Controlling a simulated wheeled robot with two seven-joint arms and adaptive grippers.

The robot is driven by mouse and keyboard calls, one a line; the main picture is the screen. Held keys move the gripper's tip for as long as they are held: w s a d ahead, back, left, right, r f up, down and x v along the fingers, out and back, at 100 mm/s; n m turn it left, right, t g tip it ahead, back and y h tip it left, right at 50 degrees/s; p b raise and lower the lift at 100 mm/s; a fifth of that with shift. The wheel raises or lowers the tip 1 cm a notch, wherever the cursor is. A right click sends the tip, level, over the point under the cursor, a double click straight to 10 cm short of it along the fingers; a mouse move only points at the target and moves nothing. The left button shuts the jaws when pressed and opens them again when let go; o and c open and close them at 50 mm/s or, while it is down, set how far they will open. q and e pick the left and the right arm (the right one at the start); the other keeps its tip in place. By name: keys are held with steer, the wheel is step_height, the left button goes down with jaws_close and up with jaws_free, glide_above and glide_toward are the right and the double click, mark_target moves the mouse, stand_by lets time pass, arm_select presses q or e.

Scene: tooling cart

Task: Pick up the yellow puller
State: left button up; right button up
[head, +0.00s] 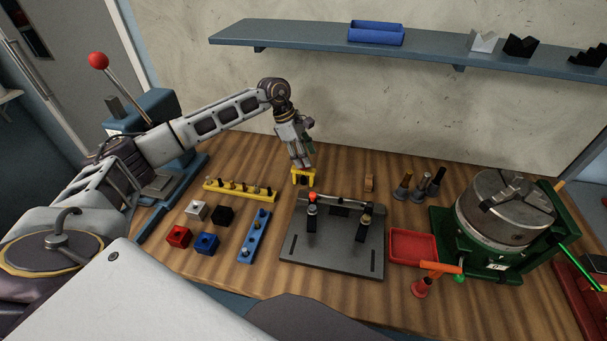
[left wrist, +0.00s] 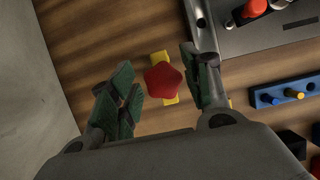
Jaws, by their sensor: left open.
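The yellow puller (head: 303,173) stands on the wooden bench just behind the grey fixture plate. In the left wrist view its red star-shaped knob (left wrist: 163,80) shows from above, with ends of its yellow body (left wrist: 160,57) on both sides. My left gripper (head: 301,157) points down just above the puller. In the left wrist view its open fingers (left wrist: 160,93) stand on either side of the red knob, with a gap on each side. The fingers hide part of the puller's top in the head view. My right gripper is in neither view.
The grey fixture plate (head: 333,257) with two clamps stands close in front of the puller. A yellow peg rail (head: 213,184) lies to the left.

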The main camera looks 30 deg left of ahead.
mark_target(313, 170)
arm_select(q)
steer(key=shift+x, duration=1.5)
steer(key=shift+f, duration=0.1)
steer(key=shift+p+x, duration=0.9)
steer(key=shift+x, duration=1)
steer(key=shift+w+d+f, duration=0.1)
steer(key=shift+d+f, duration=0.05)
steer(key=shift+f, duration=0.45)
steer(key=shift+c, duration=0.2)
steer(key=shift+r, duration=0.1)
jaws_close()
